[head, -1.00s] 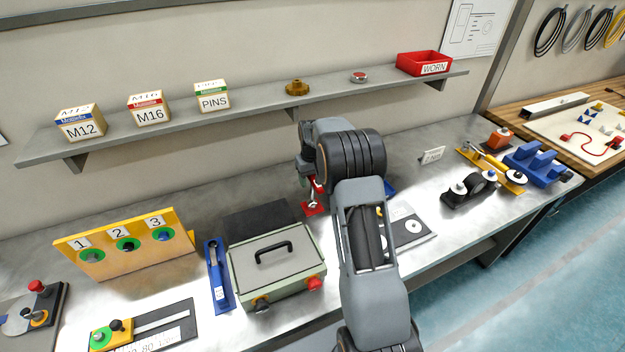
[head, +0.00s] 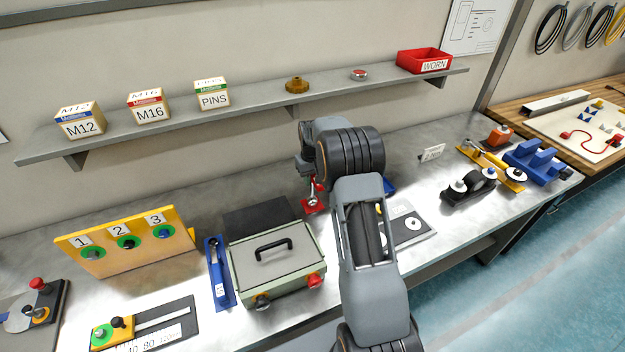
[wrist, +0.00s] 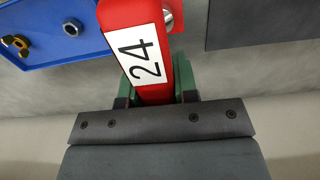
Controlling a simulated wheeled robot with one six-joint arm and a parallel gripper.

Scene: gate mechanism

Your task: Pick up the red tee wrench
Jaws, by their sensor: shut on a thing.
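The red tee wrench (wrist: 122,15) fills the upper middle of the wrist view, with a white label reading 24 on its red body. My gripper (wrist: 157,92) is shut on it, a green jaw on each side of the red part. In the head view a little of the red wrench (head: 319,186) shows below my wrist, above a small red base (head: 312,207) with a shiny metal post. My arm hides most of the wrench and the jaws there. I cannot tell whether the wrench is clear of its base.
A blue tray (wrist: 45,45) with a nut and brass pieces lies beside the wrench. A green-grey box (head: 278,265) with a black handle stands to the left. A shelf (head: 250,101) with small boxes runs behind my arm. A grey plate (head: 412,232) lies to the right.

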